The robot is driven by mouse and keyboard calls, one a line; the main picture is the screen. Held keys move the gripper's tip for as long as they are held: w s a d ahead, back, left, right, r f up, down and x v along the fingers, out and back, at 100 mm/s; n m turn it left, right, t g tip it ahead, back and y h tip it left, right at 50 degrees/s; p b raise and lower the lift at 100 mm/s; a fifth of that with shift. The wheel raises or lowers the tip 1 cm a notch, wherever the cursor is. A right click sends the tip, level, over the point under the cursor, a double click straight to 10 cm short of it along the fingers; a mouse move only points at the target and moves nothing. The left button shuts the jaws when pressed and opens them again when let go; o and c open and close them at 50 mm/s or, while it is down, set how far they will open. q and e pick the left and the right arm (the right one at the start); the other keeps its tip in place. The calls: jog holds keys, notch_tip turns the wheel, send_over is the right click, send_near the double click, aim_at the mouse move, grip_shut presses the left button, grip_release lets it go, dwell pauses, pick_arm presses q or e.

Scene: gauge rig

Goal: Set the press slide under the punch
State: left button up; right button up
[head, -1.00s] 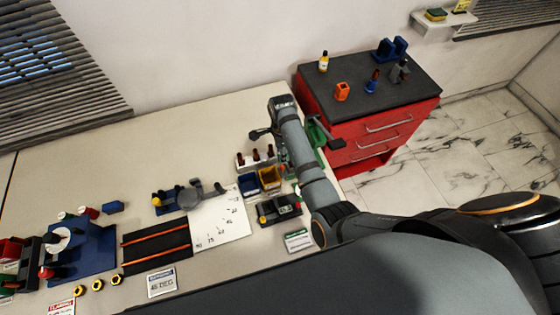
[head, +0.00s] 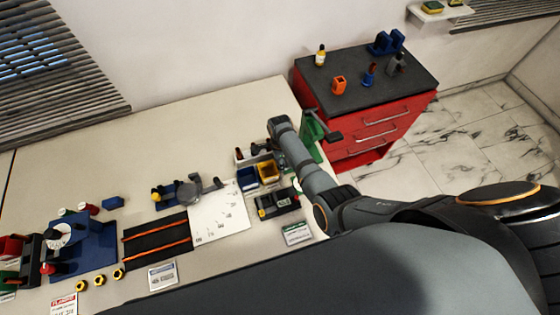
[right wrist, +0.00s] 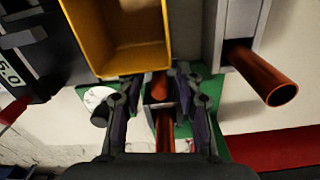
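A green press (head: 311,132) with a dark lever stands at the right end of the bench in the head view, partly behind my right arm. In the right wrist view a green plate (right wrist: 232,118) lies beneath my right gripper (right wrist: 159,82). The gripper's two dark fingers are spread. Between them is a small dark block with a copper-coloured rod (right wrist: 163,128); I cannot tell whether this is the slide. No grip on it shows. The punch cannot be made out. In the head view my right gripper is mostly hidden by its own wrist. My left gripper is out of view.
A yellow bin (right wrist: 118,38) and a grey holder with a copper-coloured pin (right wrist: 265,75) crowd the right gripper. A blue bin (head: 247,178) and a black device (head: 276,204) are close by. A red drawer cabinet (head: 365,115) stands right. The bench's back middle is clear.

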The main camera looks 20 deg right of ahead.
grip_shut()
jog(key=shift+w+d+p, duration=0.1)
jog(key=shift+d+p, duration=0.3)
jog(key=shift+d, duration=2)
jog(key=shift+o, duration=0.8)
grip_release()
jog(key=shift+a, duration=0.1)
